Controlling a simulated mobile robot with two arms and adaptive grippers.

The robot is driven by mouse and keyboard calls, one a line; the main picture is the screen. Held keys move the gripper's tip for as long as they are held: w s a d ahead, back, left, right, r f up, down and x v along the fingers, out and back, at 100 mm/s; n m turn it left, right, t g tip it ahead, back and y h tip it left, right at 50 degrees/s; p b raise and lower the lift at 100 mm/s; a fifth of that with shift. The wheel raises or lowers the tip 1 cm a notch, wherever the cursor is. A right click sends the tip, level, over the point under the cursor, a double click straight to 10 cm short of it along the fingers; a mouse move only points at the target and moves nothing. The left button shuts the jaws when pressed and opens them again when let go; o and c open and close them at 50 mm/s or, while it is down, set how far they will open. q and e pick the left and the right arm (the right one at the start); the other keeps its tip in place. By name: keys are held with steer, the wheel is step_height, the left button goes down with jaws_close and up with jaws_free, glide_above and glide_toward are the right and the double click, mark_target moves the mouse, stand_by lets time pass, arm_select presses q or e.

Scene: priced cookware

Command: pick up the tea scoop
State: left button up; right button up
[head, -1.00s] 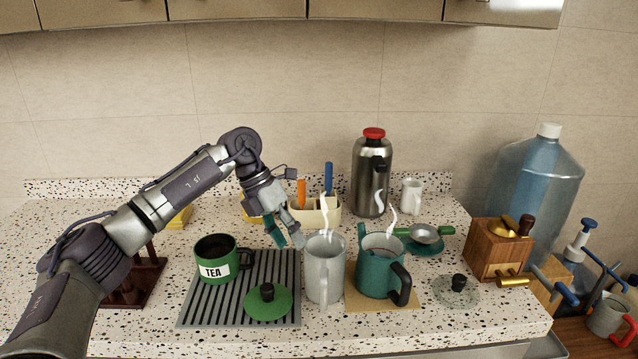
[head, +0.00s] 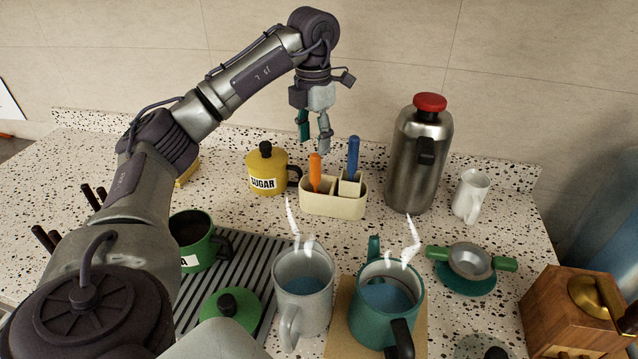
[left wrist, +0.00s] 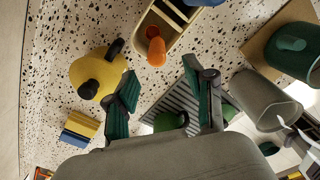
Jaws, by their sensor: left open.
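Two handles stand upright in the cream utensil holder (head: 333,205): an orange handle (head: 315,171) in the left part and a blue handle (head: 352,157) in the right part. Their lower ends are hidden, so I cannot tell which is the tea scoop. My left gripper (head: 314,140) is open and empty, pointing down above the holder's left side and apart from both handles in the head view. In the left wrist view the orange handle (left wrist: 155,50) shows beyond the open fingers (left wrist: 163,88), and the blue handle is cut off at the top edge.
A yellow sugar pot (head: 265,171) stands left of the holder, and a steel flask (head: 418,160) with a red lid stands to its right. A grey steaming mug (head: 303,300) and a teal steaming pot (head: 385,315) stand in front. A green tea pot (head: 193,255) is partly behind my arm.

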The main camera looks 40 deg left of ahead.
mark_target(316, 170)
arm_select(q)
steer(key=f, duration=0.6)
steer(key=w+f+p, duration=0.1)
steer(key=f, duration=0.2)
steer(key=shift+a+f, duration=0.1)
steer(key=shift+a, duration=0.05)
steer(key=shift+c, duration=0.3)
steer(key=c, duration=0.9)
